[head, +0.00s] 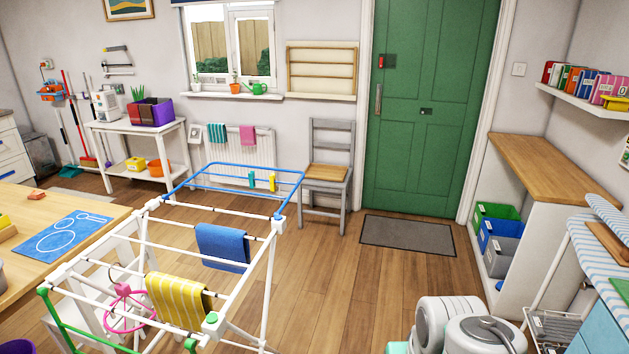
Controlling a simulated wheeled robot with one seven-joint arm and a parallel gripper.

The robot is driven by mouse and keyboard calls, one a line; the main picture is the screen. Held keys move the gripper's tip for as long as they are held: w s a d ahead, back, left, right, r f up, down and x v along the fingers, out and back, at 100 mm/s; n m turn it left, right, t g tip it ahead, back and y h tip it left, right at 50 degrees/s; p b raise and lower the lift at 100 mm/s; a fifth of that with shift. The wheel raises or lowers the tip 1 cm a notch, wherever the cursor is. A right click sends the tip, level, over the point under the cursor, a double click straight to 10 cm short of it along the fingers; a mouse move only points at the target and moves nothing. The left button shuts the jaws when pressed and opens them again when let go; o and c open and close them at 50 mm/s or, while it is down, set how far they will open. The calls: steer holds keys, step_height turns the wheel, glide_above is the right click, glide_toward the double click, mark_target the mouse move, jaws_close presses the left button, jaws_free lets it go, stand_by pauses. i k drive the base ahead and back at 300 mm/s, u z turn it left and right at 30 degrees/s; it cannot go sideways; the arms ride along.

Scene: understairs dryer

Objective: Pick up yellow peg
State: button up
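The yellow peg (272,182) is small and upright, clipped on the blue rail at the far end of the white drying rack (143,245). A teal peg (252,179) is on the same rail just to its left, with a small gap between them. My gripper is not in view; only rounded white and grey links of my arm show at the bottom right, well apart from the rack.
A blue cloth (222,248) and a yellow striped cloth (178,300) hang on the rack. A grey chair (328,172) stands behind it. A table (85,225) is at the left. Wooden floor (340,285) is clear right of the rack, up to the doormat (407,235).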

mark_target(273, 183)
steer(key=z, duration=0.05)
steer(key=i, duration=3.85)
steer(key=u, duration=5.2)
